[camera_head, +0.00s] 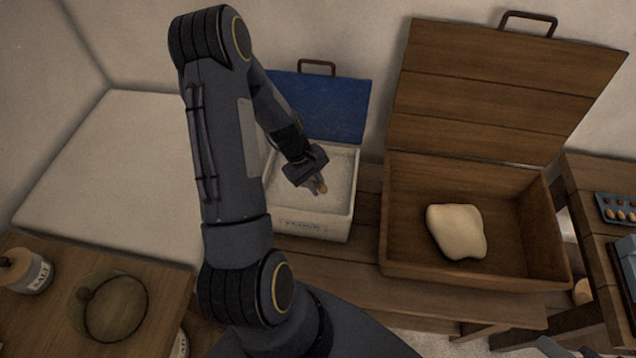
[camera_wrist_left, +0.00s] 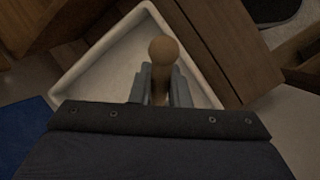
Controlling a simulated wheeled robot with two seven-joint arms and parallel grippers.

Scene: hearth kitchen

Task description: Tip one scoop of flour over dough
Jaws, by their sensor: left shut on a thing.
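The dough (camera_head: 456,230) is a pale, rounded lump lying on the floor of an open wooden chest (camera_head: 470,274) on the right. The flour bin (camera_head: 310,226) is white, with its blue lid (camera_head: 325,106) raised. Pale flour (camera_head: 285,168) shows inside it. My left gripper (camera_head: 317,186) is over the bin's opening, shut on the wooden handle of a scoop (camera_wrist_left: 162,50). The round handle end stands up between the fingers in the left wrist view. The scoop's bowl is hidden, so I cannot tell if it holds flour. My right gripper is not in view.
The chest's wooden lid (camera_head: 490,90) stands open at the back. A tray of eggs (camera_head: 617,208) lies on the right table. A narrow gap separates bin and chest.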

